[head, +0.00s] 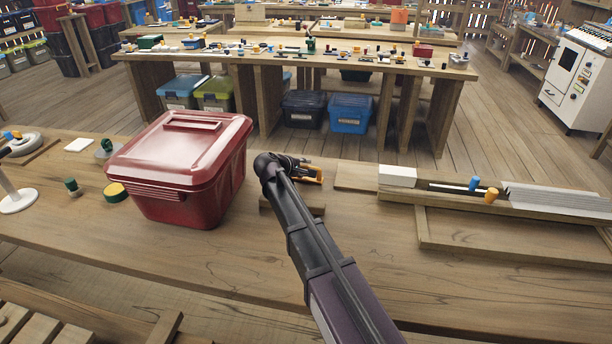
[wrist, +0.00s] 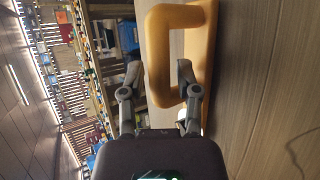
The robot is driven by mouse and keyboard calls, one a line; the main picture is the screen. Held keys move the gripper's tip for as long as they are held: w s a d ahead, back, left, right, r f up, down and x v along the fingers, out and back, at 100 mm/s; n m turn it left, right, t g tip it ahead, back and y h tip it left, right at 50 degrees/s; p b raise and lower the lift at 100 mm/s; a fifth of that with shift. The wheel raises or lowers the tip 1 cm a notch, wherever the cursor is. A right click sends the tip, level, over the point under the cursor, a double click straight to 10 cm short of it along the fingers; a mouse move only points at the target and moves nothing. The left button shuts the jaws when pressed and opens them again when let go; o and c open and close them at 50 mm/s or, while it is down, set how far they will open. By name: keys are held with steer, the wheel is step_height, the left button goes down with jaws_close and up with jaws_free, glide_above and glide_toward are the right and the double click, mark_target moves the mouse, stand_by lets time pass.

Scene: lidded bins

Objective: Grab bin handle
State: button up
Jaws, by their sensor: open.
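A yellow-orange loop handle (head: 310,176) stands on a small wooden base (head: 318,209) on the near bench, right of the red lidded bin. My gripper (head: 294,166) is at this handle, partly hidden by my arm in the head view. In the wrist view the handle (wrist: 160,55) is large and lies in front of the open jaws (wrist: 158,74). Its outer bar is between the fingers. The left finger is outside the loop, and the right finger is at the loop's opening. I cannot tell whether they touch it. The red bin (head: 180,160) has its lid on.
A rack with a blue peg (head: 474,184) and an orange peg (head: 491,195) lies to the right. A green-yellow cylinder (head: 115,192) is left of the bin. Another bench (head: 290,62) stands behind, with bins underneath. The bench front is clear.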

jaws_close()
steer(key=shift+r, duration=0.2)
step_height(320, 180, up, 10)
steer(key=p, duration=1)
steer(key=shift+f, duration=0.2)
stand_by(0.6)
